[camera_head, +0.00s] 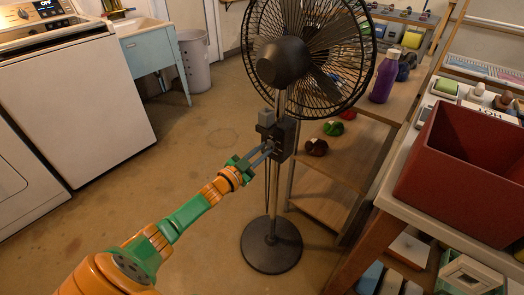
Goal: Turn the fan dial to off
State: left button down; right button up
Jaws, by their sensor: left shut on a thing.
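A black pedestal fan (283,60) stands upright on a round base (271,244) in the middle of the head view. Its dark control box (285,138) sits on the pole below the fan head. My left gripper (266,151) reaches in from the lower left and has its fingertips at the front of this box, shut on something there. The dial is too small and too covered by the fingers to make out, and its setting cannot be read. My right gripper is not in view.
A white washer (80,105) and a blue utility sink (150,60) stand at the left. Wooden shelves (335,150) with a purple bottle (384,78) are close behind the fan. A red bin (465,165) sits on a table at the right. The floor at left centre is clear.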

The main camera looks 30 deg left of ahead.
pick_arm(q)
jog(key=n, duration=0.4)
jog(key=shift+n, duration=0.6)
jog(key=c, duration=0.8)
grip_release()
jog(key=s+p, duration=0.2)
jog(key=s, duration=0.5)
jog(key=shift+a, duration=0.3)
jog(key=shift+s+f, duration=0.1)
jog(key=shift+f, duration=0.05)
